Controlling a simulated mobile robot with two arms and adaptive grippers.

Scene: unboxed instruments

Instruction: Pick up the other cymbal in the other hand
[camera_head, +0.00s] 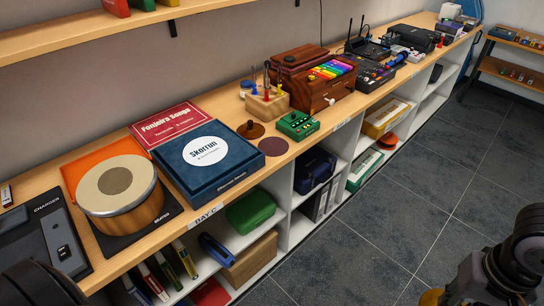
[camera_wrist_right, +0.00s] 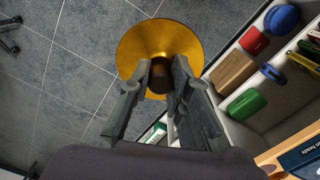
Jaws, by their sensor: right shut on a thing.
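A small brown cymbal with a dark knob (camera_head: 250,129) lies on the wooden counter, between the blue box and the green device. A gold cymbal (camera_wrist_right: 150,40) with a dark brown grip (camera_wrist_right: 160,78) is in my right gripper (camera_wrist_right: 161,70). The fingers are shut on the grip, and the disc is beyond the fingertips, above the floor. In the head view only a sliver of the gold cymbal (camera_head: 431,297) shows at the bottom edge, beside my right arm. A dark shape at the bottom left looks like part of my left arm; no left fingers show.
An empty round maroon mat (camera_head: 273,146) lies near the counter's front edge. Cubbies below hold several boxes. The grey floor at right is open.

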